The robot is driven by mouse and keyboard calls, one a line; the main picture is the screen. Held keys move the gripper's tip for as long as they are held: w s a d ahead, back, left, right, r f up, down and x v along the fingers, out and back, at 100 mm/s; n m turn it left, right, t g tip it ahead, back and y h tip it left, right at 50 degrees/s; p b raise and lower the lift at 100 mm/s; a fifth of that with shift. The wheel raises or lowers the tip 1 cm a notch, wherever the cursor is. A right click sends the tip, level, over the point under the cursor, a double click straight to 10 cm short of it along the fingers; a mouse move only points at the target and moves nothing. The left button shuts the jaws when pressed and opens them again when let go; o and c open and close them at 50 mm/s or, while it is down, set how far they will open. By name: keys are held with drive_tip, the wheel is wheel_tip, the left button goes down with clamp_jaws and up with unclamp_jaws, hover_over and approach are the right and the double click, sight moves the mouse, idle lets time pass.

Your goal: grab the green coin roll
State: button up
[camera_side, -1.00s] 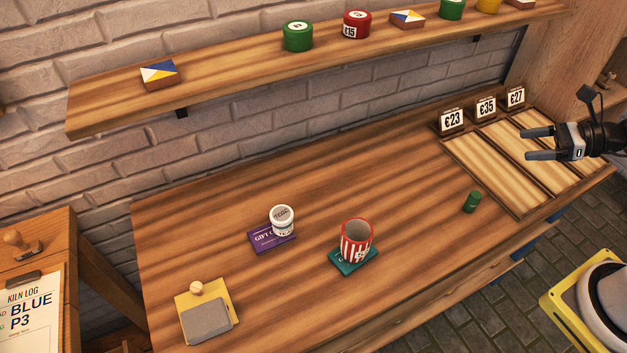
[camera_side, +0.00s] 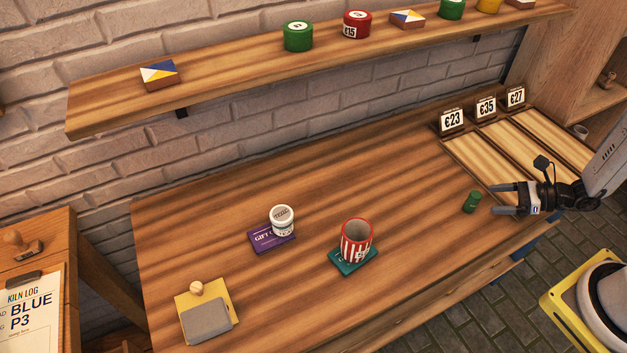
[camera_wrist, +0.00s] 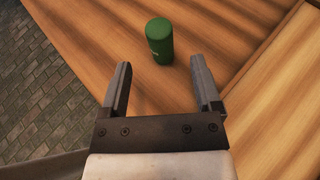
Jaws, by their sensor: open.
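The green coin roll (camera_side: 472,202) stands on the bench, just left of the near end of the slatted tray.
The wooden tray (camera_side: 470,175) with compartments and price cards (camera_side: 486,108) lies beside the roll. A striped cup (camera_side: 356,241) on a teal card box (camera_side: 341,263) and a white jar (camera_side: 282,220) on a purple box (camera_side: 262,240) stand further left. Bare bench lies between.

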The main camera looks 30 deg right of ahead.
sight(462, 208)
drive_tip(key=shift+x, duration=1.35)
drive_tip(key=shift+x, duration=2.6)
drive_tip(key=shift+c, duration=0.2)
drive_tip(key=shift+d+r, duration=0.1)
clamp_jaws()
